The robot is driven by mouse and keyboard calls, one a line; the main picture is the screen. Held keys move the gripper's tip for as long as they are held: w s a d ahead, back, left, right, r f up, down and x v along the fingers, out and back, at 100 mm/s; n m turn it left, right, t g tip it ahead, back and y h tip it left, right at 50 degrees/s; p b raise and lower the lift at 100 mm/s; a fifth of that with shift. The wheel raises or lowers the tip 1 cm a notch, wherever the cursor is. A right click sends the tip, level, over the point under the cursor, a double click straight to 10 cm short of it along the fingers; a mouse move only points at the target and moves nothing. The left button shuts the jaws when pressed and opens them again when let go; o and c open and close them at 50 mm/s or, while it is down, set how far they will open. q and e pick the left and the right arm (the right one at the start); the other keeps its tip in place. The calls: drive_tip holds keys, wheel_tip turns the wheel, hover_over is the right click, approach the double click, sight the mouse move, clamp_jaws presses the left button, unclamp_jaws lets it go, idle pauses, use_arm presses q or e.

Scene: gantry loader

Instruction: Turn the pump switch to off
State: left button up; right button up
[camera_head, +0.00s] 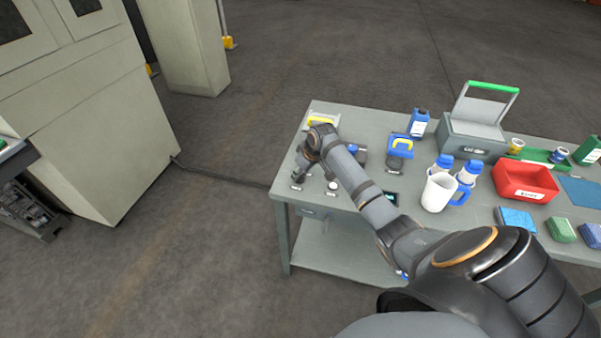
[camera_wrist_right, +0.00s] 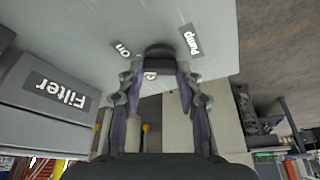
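The pump switch shows in the right wrist view as a dark knob (camera_wrist_right: 158,50) on a pale grey surface. A "Pump" label (camera_wrist_right: 191,41) is to its right and an "On" label (camera_wrist_right: 122,48) to its left. Another label (camera_wrist_right: 151,76), partly hidden, shows between the fingers. My right gripper (camera_wrist_right: 160,70) is open, with one finger on each side of the knob. I cannot tell whether the fingers touch it. In the head view my right gripper (camera_head: 301,165) points down at the table's left end, and the switch there is too small to read. My left gripper is not in view.
A grey "Filter" box (camera_wrist_right: 60,90) is left of the fingers in the wrist view. The workbench (camera_head: 345,120) also holds a white mug (camera_head: 437,192), blue-capped bottles, a red bin (camera_head: 525,183) and a grey case (camera_head: 470,138). A large cabinet (camera_head: 90,125) stands left across open floor.

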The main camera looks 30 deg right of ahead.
drive_tip(key=c, duration=0.5)
drive_tip(key=shift+c, duration=0.2)
drive_tip(key=shift+d+r+n+g+y+p, duration=0.1)
drive_tip(key=shift+n+g+y+p, duration=0.2)
drive_tip(key=shift+n+y+p, duration=0.55)
drive_tip(key=n, duration=0.3)
drive_tip(key=shift+w, duration=0.1)
drive_tip(key=n, duration=0.1)
drive_tip(key=n+b, duration=0.1)
drive_tip(key=n+g+y+b, duration=0.1)
drive_tip(key=shift+f+n, duration=0.25)
drive_tip(key=shift+n, duration=0.1)
drive_tip(key=shift+w+d+r+n+g+y+b, duration=0.1)
drive_tip(key=shift+n+g+y+b, duration=0.5)
drive_tip(key=shift+n+b, duration=0.8)
drive_tip(key=shift+n+h, duration=0.25)
drive_tip(key=shift+n, duration=0.15)
